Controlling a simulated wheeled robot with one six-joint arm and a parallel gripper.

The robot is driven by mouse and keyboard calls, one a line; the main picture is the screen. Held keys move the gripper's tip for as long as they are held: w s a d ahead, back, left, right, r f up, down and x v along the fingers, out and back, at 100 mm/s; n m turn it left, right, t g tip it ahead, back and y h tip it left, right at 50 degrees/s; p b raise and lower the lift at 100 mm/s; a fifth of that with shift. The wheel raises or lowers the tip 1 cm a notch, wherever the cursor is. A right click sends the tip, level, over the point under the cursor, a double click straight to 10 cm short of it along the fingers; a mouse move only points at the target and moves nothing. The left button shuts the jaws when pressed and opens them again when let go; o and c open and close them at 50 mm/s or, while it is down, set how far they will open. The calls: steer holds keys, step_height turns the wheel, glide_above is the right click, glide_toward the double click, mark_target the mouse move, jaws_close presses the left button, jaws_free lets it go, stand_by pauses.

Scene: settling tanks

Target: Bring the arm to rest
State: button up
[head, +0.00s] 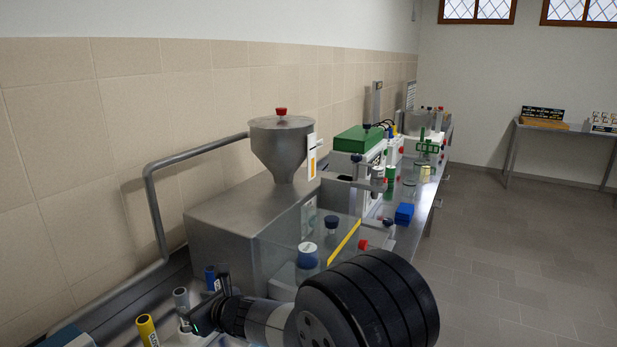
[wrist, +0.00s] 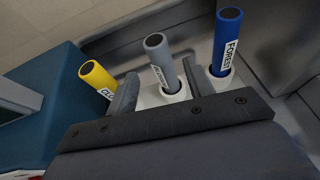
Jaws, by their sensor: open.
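My gripper (head: 208,302) is at the lower left in the head view, beside a row of three coloured tubes. In the wrist view its two fingers (wrist: 158,88) are spread, with the grey tube (wrist: 160,62) showing between them; whether they touch it I cannot tell. The grey tube stands in a white holder (wrist: 150,98). The blue tube (wrist: 227,42), labelled FOREST, stands to its right and the yellow tube (wrist: 97,78) leans to its left. In the head view the arm's thick black joint (head: 370,300) hides part of the bench.
A steel hopper machine (head: 240,225) stands close behind the gripper, with a bent metal rail (head: 152,215) to its left. A clear panel with a yellow edge (head: 343,243) and blue-capped jars (head: 307,255) stand near the arm. The floor (head: 500,270) at right is clear.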

mark_target(179, 300)
steer(key=p+x, duration=0.2)
steer(key=x, duration=0.6)
steer(key=shift+w+a+f, duration=0.1)
steer(key=shift+w+a, duration=0.1)
steer(key=shift+a, duration=0.1)
steer(key=shift+a+f, duration=0.15)
steer(key=shift+f, duration=0.15)
steer(key=shift+r, duration=0.15)
